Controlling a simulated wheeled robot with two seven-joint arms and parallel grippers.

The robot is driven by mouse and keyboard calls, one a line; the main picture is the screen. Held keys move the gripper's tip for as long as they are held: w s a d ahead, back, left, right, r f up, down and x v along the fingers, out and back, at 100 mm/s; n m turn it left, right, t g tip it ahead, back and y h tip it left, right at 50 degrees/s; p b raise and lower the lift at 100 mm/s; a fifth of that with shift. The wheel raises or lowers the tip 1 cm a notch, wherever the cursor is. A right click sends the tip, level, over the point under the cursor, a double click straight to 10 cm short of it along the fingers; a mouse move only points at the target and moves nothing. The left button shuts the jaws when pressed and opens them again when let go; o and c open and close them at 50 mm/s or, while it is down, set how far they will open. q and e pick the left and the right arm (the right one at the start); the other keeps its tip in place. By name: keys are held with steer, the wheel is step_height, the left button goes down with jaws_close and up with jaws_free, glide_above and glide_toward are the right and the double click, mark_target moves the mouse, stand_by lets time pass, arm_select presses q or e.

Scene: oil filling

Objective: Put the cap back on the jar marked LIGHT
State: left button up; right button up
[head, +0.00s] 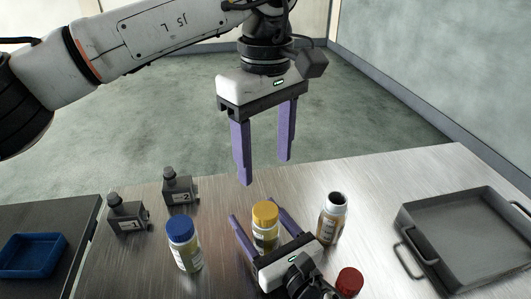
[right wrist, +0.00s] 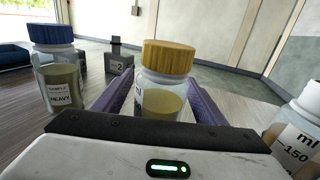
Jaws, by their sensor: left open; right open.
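A jar with a yellow cap on top (head: 265,228) stands upright between the open fingers of my right gripper (head: 254,209). The right wrist view shows the yellow cap (right wrist: 167,57) on the jar's mouth; the wording of its label cannot be read. An uncapped jar (head: 331,222) stands to the right; its visible label (right wrist: 298,140) shows measuring marks. A red cap (head: 349,281) lies on the table near it. A blue-capped jar (head: 184,249) stands to the left, marked SAMPLE HEAVY in the right wrist view (right wrist: 60,85). My left gripper (head: 265,171) is open and empty above the table's far edge.
Two grey bottles, marked 1 (head: 127,214) and 2 (head: 179,187), stand at the back left. A grey metal tray (head: 440,262) with handles lies at the right. A blue tray (head: 32,256) is on a dark surface at far left. The table's back right is clear.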

mark_target(273, 240)
steer(key=shift+s, duration=0.1)
steer(key=b+v, duration=0.1)
steer(key=v, duration=0.8)
steer(key=shift+s+d+f, duration=0.1)
steer(key=shift+d, duration=0.05)
steer(key=shift+s+d, duration=0.2)
steer(key=shift+s, duration=0.2)
